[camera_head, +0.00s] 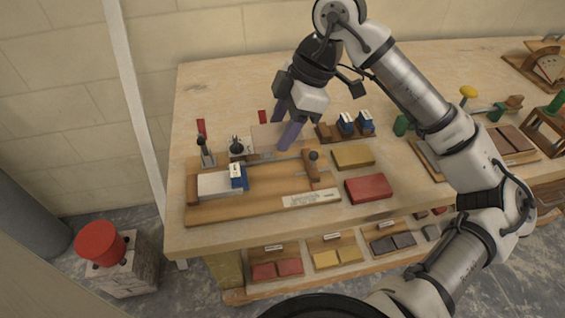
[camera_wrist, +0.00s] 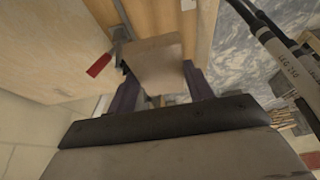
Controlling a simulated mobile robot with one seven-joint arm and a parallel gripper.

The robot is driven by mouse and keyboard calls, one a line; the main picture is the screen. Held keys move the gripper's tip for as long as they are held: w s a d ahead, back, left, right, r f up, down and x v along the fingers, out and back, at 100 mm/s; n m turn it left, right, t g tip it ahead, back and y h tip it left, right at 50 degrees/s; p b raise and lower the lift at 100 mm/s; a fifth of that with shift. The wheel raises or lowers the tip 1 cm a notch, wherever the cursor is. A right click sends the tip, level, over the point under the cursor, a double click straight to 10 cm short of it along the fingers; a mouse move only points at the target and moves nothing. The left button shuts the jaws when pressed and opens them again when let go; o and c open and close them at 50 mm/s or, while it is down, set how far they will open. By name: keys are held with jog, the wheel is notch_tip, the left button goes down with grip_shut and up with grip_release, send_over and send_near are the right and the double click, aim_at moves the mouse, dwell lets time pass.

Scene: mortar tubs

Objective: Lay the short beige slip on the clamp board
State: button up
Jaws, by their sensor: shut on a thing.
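My gripper (camera_head: 278,135) hangs over the left part of the workbench, behind the clamp board. Its two dark purple fingers are shut on a flat beige slip (camera_head: 265,137). In the wrist view the beige slip (camera_wrist: 155,60) sits between my fingertips (camera_wrist: 157,76) and extends past them. The clamp board (camera_head: 250,207) is a wooden board near the front left of the bench. It carries a grey-white block (camera_head: 214,184), a blue piece (camera_head: 238,177) beside it, a rod with a dark knob, and a pale label. I cannot tell whether the slip touches anything below.
A yellow-brown block (camera_head: 353,156) and a red block (camera_head: 369,188) lie right of the board. A wooden holder with blue pieces (camera_head: 346,124) stands behind them. Black upright tools (camera_head: 206,152) stand at the board's back left. Colored slips (camera_head: 277,269) lie on the lower shelf.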

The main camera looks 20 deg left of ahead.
aim_at(276, 178)
notch_tip(276, 178, down, 12)
jog(key=shift+r+p, duration=0.2)
jog(key=shift+p, duration=0.3)
jog(key=shift+f, duration=0.15)
jog(key=o, duration=1.2)
jog(key=shift+c, duration=0.2)
jog(key=shift+r, duration=0.3)
jog(key=shift+w+d+r, duration=0.15)
jog(key=shift+w+r, duration=0.1)
jog(key=shift+r, duration=0.05)
jog(key=b+v, duration=0.2)
jog(key=v, duration=0.9)
